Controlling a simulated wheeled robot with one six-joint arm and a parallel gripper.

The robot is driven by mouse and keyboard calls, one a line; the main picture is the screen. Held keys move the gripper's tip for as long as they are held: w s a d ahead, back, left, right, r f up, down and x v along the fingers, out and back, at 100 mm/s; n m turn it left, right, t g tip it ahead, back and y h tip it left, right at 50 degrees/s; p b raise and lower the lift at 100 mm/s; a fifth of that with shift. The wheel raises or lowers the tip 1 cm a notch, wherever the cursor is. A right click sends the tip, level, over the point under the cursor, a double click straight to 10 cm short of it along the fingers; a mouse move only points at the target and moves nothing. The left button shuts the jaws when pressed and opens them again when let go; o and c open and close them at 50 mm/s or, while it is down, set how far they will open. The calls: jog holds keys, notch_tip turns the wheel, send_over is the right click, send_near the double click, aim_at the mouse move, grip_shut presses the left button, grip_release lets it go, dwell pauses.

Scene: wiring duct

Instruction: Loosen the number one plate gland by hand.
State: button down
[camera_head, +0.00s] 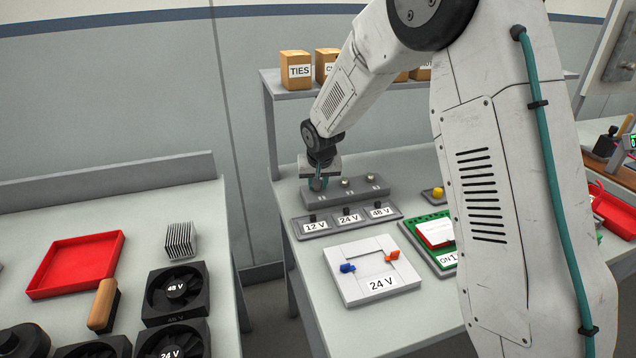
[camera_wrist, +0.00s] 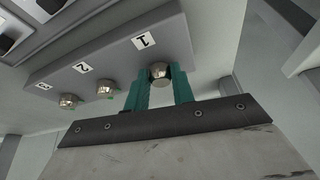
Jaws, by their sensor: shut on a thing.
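The gland plate (camera_head: 359,189) is a grey bar at the back of the bench, with labels 1, 2 and 3. In the wrist view its face (camera_wrist: 115,58) shows three metal glands. My gripper (camera_wrist: 160,82) has teal fingers, one on each side of the number one gland (camera_wrist: 160,73), shut on it. The number two gland (camera_wrist: 105,89) and the number three gland (camera_wrist: 68,101) stand free beside it. A small green spot shows at the number two gland. In the head view my gripper (camera_head: 318,183) is at the plate's left end and hides gland one.
In front of the plate lies a grey panel (camera_head: 330,229) labelled 12 V, 24 V and 48 V. A white 24 V frame (camera_head: 352,292) and a green board (camera_head: 422,246) lie nearer. A shelf (camera_head: 290,92) with boxes stands behind. A left bench holds a red tray (camera_head: 75,265) and fans.

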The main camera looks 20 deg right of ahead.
jog(key=shift+n, duration=0.3)
jog(key=c, duration=1.3)
grip_release()
jog(key=shift+a+m+h, duration=0.15)
jog(key=shift+m+h, duration=0.35)
jog(key=shift+m, duration=1.2)
jog(key=shift+o, duration=0.5)
jog(key=o, duration=0.5)
